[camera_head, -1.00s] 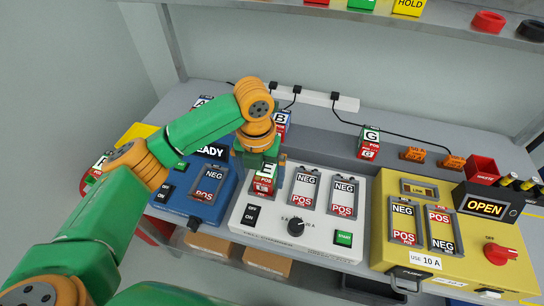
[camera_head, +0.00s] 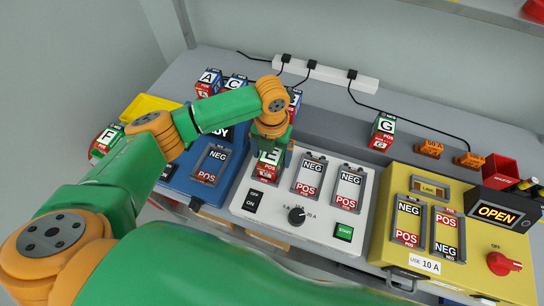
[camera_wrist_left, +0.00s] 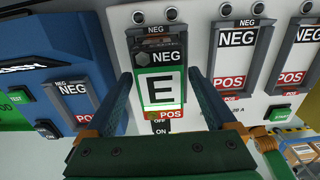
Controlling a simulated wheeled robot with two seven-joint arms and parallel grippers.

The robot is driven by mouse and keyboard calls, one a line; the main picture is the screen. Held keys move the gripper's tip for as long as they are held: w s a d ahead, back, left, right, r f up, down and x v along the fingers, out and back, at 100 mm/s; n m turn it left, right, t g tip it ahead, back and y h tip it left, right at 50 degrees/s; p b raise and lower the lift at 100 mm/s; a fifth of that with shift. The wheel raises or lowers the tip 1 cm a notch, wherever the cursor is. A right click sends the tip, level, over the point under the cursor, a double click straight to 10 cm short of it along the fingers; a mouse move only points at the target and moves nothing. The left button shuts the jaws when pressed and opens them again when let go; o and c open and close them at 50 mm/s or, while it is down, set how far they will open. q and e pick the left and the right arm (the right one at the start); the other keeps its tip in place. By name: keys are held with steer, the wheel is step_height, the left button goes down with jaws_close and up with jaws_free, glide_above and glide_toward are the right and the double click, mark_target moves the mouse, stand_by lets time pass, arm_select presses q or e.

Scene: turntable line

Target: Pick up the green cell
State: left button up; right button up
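A green-topped cell marked E (camera_head: 268,166) stands in the left slot of the white charger (camera_head: 240,205), its red POS end toward me. In the left wrist view the E cell (camera_wrist_left: 160,90) fills the middle. My left gripper (camera_head: 271,146) is over it, and its upper part hides part of the cell in the head view. In the wrist view the fingers (camera_wrist_left: 158,76) are on either side of the cell with visible gaps, open. Other green cells are F (camera_head: 107,138) at the far left and G (camera_head: 383,131) on the bench at right. My right gripper is not in view.
The blue charger (camera_head: 178,178) is left of the white one and the yellow tester (camera_head: 385,225) is right. Cells A (camera_head: 208,83) and C (camera_head: 235,82) stand behind. A power strip (camera_head: 335,74), orange blocks (camera_head: 429,149) and a red bin (camera_head: 498,170) are at the back.

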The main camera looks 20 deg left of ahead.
arm_select(q)
steer(key=shift+s+r, duration=0.1)
steer(key=shift+s, duration=0.05)
steer(key=c, duration=0.7)
jaws_close()
